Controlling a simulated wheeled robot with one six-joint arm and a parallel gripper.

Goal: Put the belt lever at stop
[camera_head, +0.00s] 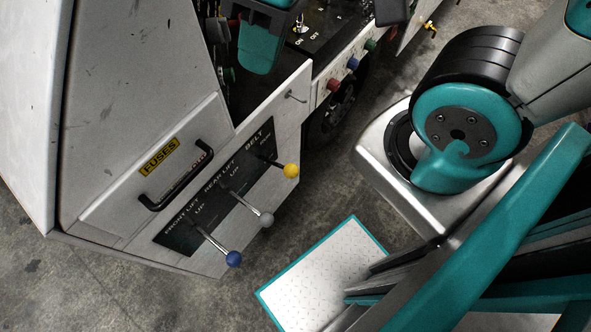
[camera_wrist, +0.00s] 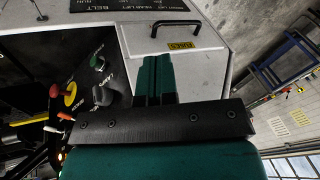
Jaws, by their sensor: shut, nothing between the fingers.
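The belt lever (camera_head: 291,170) has a yellow knob on a short metal stem and stands at the right end of the black lever plate, under the word BELT. Its stem lies at a flatter angle than the two other levers; I cannot read its exact setting. My gripper (camera_wrist: 155,62) shows in the wrist view with its teal fingers shut and empty. It is apart from the lever plate (camera_wrist: 130,5), whose BELT end shows at the top edge. The yellow knob is out of the wrist view.
A grey-knobbed rear lift lever (camera_head: 266,219) and a blue-knobbed front lift lever (camera_head: 233,259) stand beside the belt lever. A black handle (camera_head: 178,182) and a small hook (camera_head: 297,97) stick out nearby.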

